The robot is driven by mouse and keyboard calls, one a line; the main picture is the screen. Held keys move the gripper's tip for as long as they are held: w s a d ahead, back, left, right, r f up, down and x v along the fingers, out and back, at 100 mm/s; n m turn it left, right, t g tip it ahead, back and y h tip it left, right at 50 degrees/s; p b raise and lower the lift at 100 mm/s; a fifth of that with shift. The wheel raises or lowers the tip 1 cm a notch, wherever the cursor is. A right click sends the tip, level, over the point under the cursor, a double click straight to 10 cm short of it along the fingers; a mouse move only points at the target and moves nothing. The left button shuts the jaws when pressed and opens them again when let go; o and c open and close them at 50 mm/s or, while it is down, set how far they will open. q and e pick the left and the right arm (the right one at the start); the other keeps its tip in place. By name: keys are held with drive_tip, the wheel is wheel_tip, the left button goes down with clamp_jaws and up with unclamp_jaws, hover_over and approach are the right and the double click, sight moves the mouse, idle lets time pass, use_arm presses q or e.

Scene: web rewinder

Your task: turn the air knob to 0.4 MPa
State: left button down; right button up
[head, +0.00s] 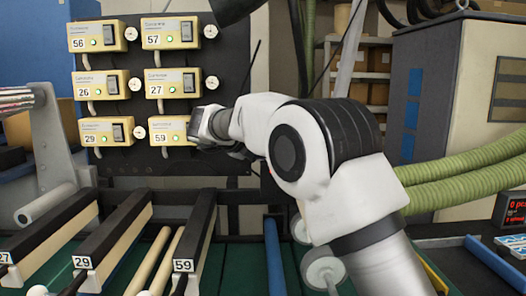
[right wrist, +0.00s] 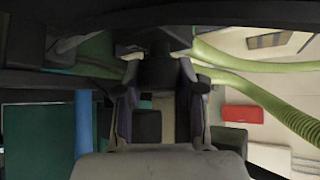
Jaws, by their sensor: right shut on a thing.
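The dark panel (head: 150,175) carries several cream boxes numbered 56, 57, 26, 27, 29 and 59, most with a small round white dial-like knob at the right side. My right gripper is at the lower right box (head: 178,132), labelled 59, and its wrist covers the place where that box's knob sits. In the right wrist view my right gripper (right wrist: 158,78) has its two fingers closed in on a dark thing between them, taken to be the air knob. The knob's scale and setting are hidden. My left gripper is in neither view.
Long dark-topped bars labelled 27, 29 and 59 (head: 192,245) lie below the panel. Green corrugated hoses (head: 465,168) run at the right beside a grey cabinet (head: 455,75). A blue tube (head: 271,255) stands in front. A red display (head: 514,207) is at far right.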

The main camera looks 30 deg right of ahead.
drive_tip(key=shift+r+m+y, duration=0.3)
drive_tip(key=shift+r+y, duration=0.05)
drive_tip(key=shift+y, duration=0.05)
drive_tip(key=o, duration=0.9)
drive_tip(key=shift+c, duration=0.2)
drive_tip(key=shift+o, duration=1.4)
drive_tip(key=shift+w+f, duration=0.1)
drive_tip(key=shift+w, duration=0.05)
drive_tip(key=shift+f, duration=0.15)
drive_tip(key=v, duration=1.2)
